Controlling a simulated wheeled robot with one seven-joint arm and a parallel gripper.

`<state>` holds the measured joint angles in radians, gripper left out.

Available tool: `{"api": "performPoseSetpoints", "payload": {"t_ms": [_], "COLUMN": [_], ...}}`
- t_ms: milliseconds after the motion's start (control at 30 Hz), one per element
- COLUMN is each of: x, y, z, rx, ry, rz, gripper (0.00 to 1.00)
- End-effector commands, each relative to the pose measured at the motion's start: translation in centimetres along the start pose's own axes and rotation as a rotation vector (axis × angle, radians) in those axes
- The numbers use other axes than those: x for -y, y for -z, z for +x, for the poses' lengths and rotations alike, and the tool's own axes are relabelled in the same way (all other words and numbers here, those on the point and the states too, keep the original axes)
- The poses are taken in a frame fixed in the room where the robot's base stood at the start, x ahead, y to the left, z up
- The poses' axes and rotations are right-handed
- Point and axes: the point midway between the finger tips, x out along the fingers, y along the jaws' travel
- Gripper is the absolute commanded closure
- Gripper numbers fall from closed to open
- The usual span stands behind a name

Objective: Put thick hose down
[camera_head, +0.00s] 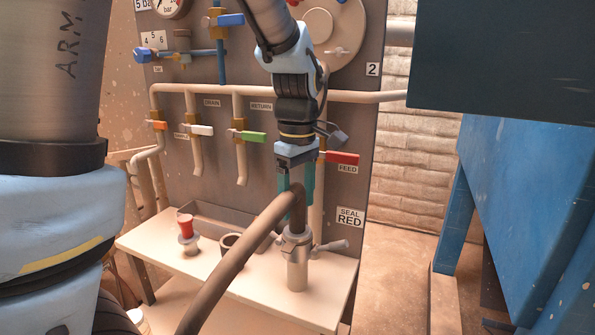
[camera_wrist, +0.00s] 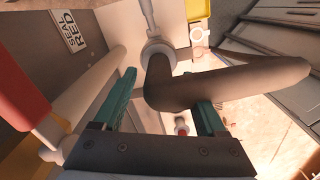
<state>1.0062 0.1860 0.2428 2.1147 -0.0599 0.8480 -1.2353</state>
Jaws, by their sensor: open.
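The thick hose (camera_head: 240,250) is a brown, bent tube. In the head view it rises from the lower left, and its bent end goes down into a grey metal coupling (camera_head: 297,262) with side levers on the bench. My gripper (camera_head: 297,188) points down over the bend with its teal fingers open. In the wrist view the open fingers (camera_wrist: 160,76) stand on either side of the hose (camera_wrist: 215,88). I cannot tell whether either finger touches it. The hose's far end is out of the head view.
A panel (camera_head: 210,160) with pipes and coloured valve levers, including a red one (camera_head: 342,158), stands behind. A blue structure (camera_head: 530,200) fills the right side.

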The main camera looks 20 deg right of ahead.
Motion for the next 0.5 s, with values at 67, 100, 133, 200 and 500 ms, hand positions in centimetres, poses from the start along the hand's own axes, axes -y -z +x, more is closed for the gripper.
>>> {"api": "performPoseSetpoints", "payload": {"t_ms": [67,100,133,200,500], "x": [-0.1,-0.1,-0.1,-0.2,-0.1], "y": [0.0,0.0,0.0,0.0,0.0], "z": [-1.8,-2.7,-3.4,-4.8,-8.4], "rx": [-0.001,-0.002,-0.002,-0.001,-0.001], "ry": [-0.006,-0.007,-0.007,-0.006,-0.002], "rz": [0.002,0.002,0.002,0.001,0.001], "gripper": [0.26,0.26,0.26,0.26,0.26]}}
